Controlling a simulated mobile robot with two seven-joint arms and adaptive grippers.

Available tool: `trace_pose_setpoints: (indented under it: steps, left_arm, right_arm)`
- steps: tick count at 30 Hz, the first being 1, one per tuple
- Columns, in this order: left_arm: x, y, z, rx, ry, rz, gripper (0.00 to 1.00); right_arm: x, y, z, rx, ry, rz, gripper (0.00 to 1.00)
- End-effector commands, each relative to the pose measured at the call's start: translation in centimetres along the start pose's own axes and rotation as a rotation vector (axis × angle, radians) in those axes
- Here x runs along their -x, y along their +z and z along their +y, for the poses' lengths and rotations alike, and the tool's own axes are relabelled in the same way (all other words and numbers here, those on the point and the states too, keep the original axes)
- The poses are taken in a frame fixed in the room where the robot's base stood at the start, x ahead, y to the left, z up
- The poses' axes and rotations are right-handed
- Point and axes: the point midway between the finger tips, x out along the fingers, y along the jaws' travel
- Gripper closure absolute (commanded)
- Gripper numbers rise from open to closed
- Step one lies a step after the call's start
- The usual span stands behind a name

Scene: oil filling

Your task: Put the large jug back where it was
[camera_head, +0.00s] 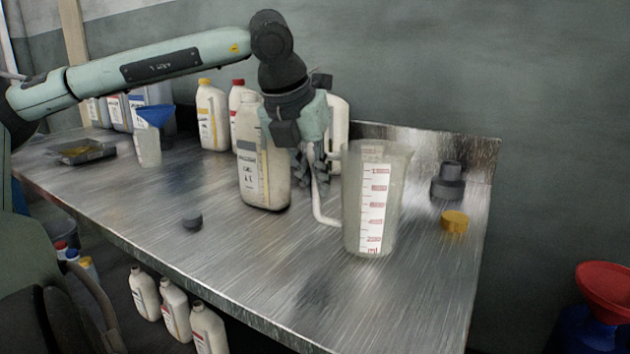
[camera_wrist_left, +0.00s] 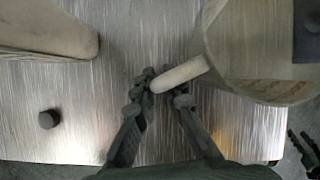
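The large jug (camera_head: 390,205) is clear, with a white and red scale strip, and stands upright on the metal table (camera_head: 265,290). Its handle (camera_head: 318,205) points left. My left gripper (camera_head: 312,180) reaches down onto the handle from above. In the left wrist view, its two fingers (camera_wrist_left: 166,86) sit close on both sides of the handle (camera_wrist_left: 185,74) and look shut on it. The jug's body fills the upper right there (camera_wrist_left: 250,60). A dark, finger-like part at that view's right edge (camera_wrist_left: 303,150) may be my right gripper; its state is unclear.
A large oil bottle (camera_head: 262,175) stands just left of my gripper. A dark cap (camera_head: 192,221) lies left of it. A black stepped part (camera_head: 448,182) and a yellow cap (camera_head: 455,221) lie right of the jug. More bottles (camera_head: 212,115) stand behind. The table's front left is clear.

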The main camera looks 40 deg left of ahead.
Motion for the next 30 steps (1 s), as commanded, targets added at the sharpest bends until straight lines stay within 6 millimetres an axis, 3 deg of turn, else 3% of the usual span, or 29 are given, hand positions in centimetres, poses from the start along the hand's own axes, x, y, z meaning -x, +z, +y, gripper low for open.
trace_pose_setpoints:
  steps: [1, 5, 17, 30]
  left_arm:
    - [-0.1, -0.1, 0.0, -0.001, 0.001, 0.003, 0.85]
    - [-0.1, -0.1, 0.0, -0.001, 0.001, 0.003, 0.69]
    - [0.8, 0.1, 0.0, -0.001, 0.002, -0.001, 0.69]
    - [9.5, 0.1, 0.0, -0.001, 0.002, -0.004, 0.69]
  right_arm:
    - [0.0, 0.0, 0.0, 0.000, 0.000, 0.000, 0.60]
    - [0.0, 0.0, 0.0, 0.000, 0.000, 0.000, 0.60]
    - [0.0, 0.1, 0.0, 0.000, 0.000, -0.005, 0.60]
    - [0.5, 2.1, 0.9, -0.008, 0.018, -0.097, 0.60]
